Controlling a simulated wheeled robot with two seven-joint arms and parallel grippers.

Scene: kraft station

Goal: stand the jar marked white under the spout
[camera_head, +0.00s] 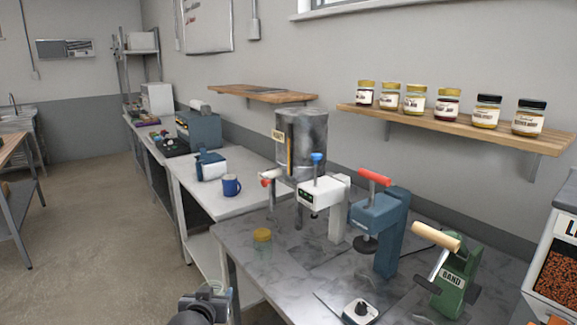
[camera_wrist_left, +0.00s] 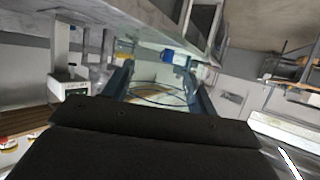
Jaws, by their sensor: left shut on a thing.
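My left gripper (camera_head: 212,294) is at the bottom edge of the head view, in front of the near table's left corner. In the left wrist view its two fingers (camera_wrist_left: 160,88) are shut on a clear glass jar (camera_wrist_left: 158,98), which looks empty. No mark can be read on this jar. A steel tank (camera_head: 302,142) with a red-handled tap (camera_head: 268,176) as its spout stands at the back of the tables. The space under the tap looks clear. The jar is apart from the tap, nearer to me. My right gripper is not in view.
A blue mug (camera_head: 231,185) is left of the tank. Several labelled jars line the wall shelf (camera_head: 440,123).

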